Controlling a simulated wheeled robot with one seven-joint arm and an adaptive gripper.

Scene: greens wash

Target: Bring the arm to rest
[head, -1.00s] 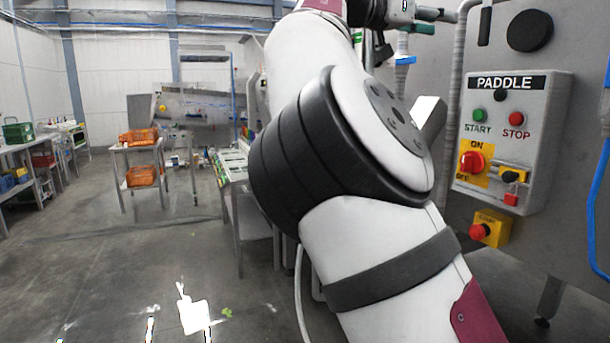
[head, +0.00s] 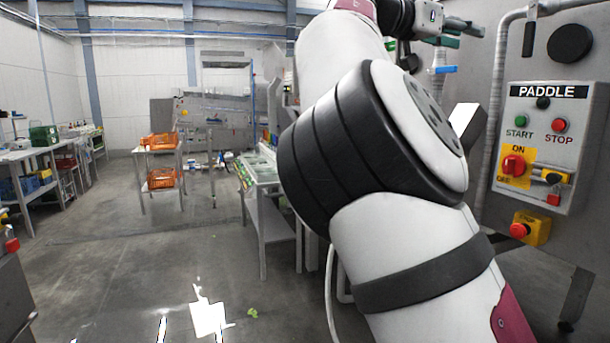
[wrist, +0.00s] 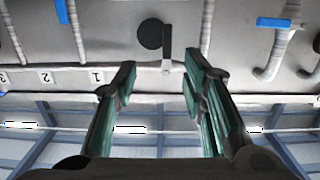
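My arm fills the middle of the head view, bent upward. My gripper (head: 455,33) is at the top right of the head view, raised in front of the grey machine (head: 480,70). In the wrist view my gripper (wrist: 158,80) shows two green-padded fingers spread apart with nothing between them. Beyond the fingers are the machine's grey wall and a round black disc (wrist: 151,34), with the ceiling at the bottom of the picture.
The PADDLE control box (head: 545,148) and a red stop button (head: 519,230) are close on the right. A table (head: 262,178) stands beyond my arm. Orange crates (head: 161,178) sit on a stand further back. A bench (head: 25,155) is at the left. The floor between is mostly clear.

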